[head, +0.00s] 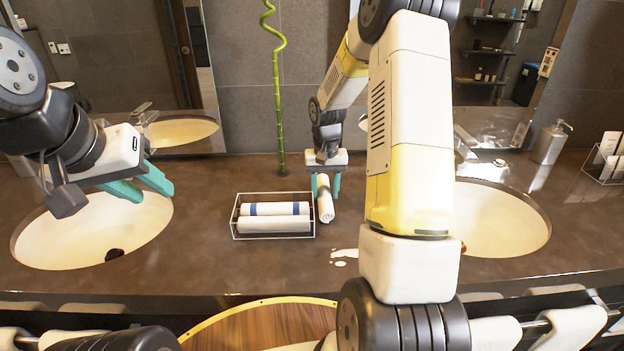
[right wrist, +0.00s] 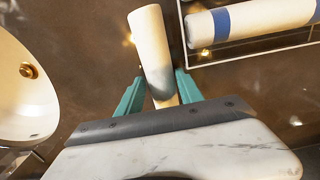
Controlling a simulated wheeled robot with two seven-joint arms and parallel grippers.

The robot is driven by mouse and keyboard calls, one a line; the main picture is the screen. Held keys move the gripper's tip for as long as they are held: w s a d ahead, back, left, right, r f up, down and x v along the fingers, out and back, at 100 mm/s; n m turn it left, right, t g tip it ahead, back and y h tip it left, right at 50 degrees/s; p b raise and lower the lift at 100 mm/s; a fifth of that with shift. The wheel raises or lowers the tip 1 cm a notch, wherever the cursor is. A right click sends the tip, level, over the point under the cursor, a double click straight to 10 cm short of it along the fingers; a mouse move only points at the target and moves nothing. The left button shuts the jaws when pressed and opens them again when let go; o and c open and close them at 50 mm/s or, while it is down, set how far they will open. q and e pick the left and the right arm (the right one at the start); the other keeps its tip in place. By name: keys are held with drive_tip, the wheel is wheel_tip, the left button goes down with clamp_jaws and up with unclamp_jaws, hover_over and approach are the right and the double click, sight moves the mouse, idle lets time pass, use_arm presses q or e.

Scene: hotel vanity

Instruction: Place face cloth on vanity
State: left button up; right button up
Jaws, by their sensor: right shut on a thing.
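A rolled white face cloth (head: 325,201) is between the teal fingers of my right gripper (head: 326,186), just right of the wire tray. My right gripper is shut on it. In the right wrist view the cloth (right wrist: 150,45) points away from the gripper (right wrist: 160,95), its far end sticking out past the fingertips. It is at or close to the vanity top (head: 200,262); I cannot tell whether it touches. My left gripper (head: 155,185) is empty and open above the left sink, its two teal fingers apart.
Sinks lie left (head: 85,235) and right (head: 505,225). A bamboo stalk (head: 279,110) stands behind the tray. A soap dispenser (head: 549,143) stands at the right. The counter front of the tray is clear.

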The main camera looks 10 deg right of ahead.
drive_tip(key=o, duration=1.4)
drive_tip(key=shift+f, duration=0.1)
drive_tip(key=shift+c, duration=0.2)
